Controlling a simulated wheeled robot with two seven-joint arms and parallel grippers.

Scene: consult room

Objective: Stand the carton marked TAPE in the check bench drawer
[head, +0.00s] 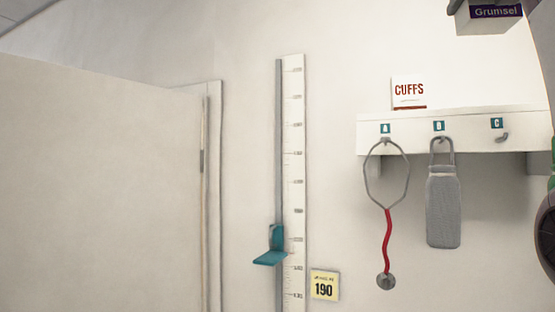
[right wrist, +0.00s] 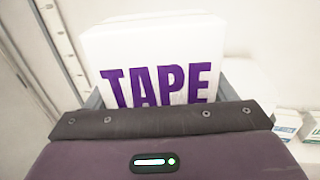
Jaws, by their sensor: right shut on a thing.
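The TAPE carton (right wrist: 158,45) is white with purple letters and fills the upper middle of the right wrist view. My right gripper (right wrist: 165,95) is shut on it, with the grey fingers at its two sides. In the head view a carton with a purple "Grumsel" label (head: 495,13) shows at the top right edge, partly cut off. A dark fingertip of my right gripper (head: 456,5) is against it, so it appears to be the same carton. The check bench and its drawer cannot be made out. My left gripper is not in view.
A wall rack (head: 465,143) carries a CUFFS box (head: 409,93), a stethoscope (head: 387,235) and a grey hanging cuff (head: 443,210). A height scale (head: 293,160) stands beside a pale panel (head: 90,190). Small cartons (right wrist: 286,124) lie at right in the wrist view.

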